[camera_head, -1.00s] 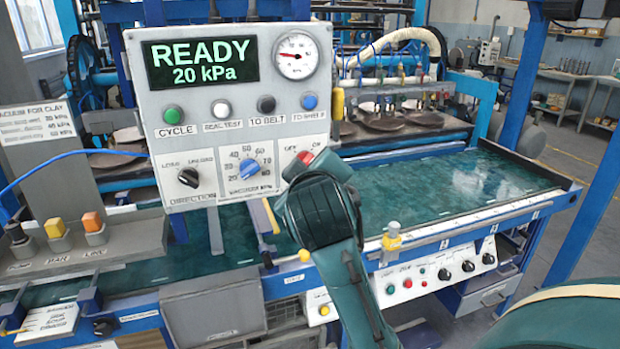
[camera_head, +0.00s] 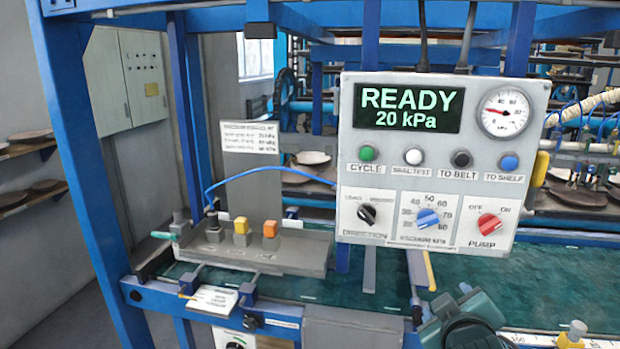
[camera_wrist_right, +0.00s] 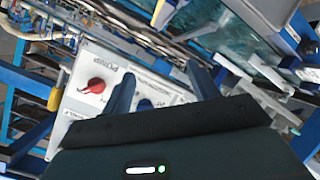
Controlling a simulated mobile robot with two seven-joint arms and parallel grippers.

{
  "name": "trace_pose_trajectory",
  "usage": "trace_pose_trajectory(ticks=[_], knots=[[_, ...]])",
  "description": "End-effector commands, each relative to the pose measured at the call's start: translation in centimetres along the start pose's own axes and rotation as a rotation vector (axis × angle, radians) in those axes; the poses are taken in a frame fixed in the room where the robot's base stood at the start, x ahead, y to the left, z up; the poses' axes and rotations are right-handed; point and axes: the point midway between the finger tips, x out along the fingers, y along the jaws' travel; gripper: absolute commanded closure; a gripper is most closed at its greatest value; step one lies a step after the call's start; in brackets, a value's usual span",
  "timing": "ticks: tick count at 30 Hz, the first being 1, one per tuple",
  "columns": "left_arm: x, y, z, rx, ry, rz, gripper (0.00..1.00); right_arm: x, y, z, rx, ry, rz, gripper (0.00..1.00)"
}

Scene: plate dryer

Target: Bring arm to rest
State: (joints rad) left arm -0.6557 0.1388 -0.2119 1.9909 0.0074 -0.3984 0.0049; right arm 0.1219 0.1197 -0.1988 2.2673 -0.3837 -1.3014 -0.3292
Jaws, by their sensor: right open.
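In the head view, a dark teal part of my right arm (camera_head: 470,315) shows at the bottom, below the control panel (camera_head: 430,165) and apart from it. In the right wrist view, my right gripper (camera_wrist_right: 162,85) is open, its two dark fingers spread with nothing between them. The panel (camera_wrist_right: 140,75) and its red pump knob (camera_wrist_right: 96,86) show beyond the fingers. My left gripper is not in view. The panel's display (camera_head: 407,107) reads READY 20 kPa. The red pump knob (camera_head: 489,224) is uncovered in the head view.
A grey box (camera_head: 290,252) with yellow and orange buttons stands left of the panel. A blue post (camera_head: 85,160) rises at the far left. The green machine bed (camera_head: 560,290) lies below the panel. Wall shelves with plates (camera_head: 30,136) are at the left edge.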

Motion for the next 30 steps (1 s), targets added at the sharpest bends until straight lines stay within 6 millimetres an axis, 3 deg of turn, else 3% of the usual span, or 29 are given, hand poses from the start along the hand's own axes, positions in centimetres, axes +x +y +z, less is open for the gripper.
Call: trace_pose_trajectory(ticks=[1, 6, 9, 12, 15, 18, 30], knots=[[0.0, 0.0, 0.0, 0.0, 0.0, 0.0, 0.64, 0.7, -3.8, 2.7, 0.009, -0.005, -0.079, 0.4], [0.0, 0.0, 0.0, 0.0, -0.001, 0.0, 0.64, 0.0, -14.3, 10.3, 0.139, 0.008, -0.305, 0.4], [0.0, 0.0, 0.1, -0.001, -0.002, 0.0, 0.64, -2.2, -19.3, 14.8, 0.251, -0.008, -0.413, 0.4], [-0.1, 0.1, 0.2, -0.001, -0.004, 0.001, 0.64, -4.8, -22.9, 18.6, 0.358, -0.033, -0.486, 0.4], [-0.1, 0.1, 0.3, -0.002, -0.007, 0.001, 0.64, -6.9, -24.9, 21.1, 0.443, -0.054, -0.526, 0.4], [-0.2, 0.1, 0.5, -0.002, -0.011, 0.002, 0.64, -8.2, -25.9, 22.4, 0.492, -0.065, -0.544, 0.4], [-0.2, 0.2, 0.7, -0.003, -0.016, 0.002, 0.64, -8.5, -26.2, 22.8, 0.51, -0.067, -0.548, 0.4]])
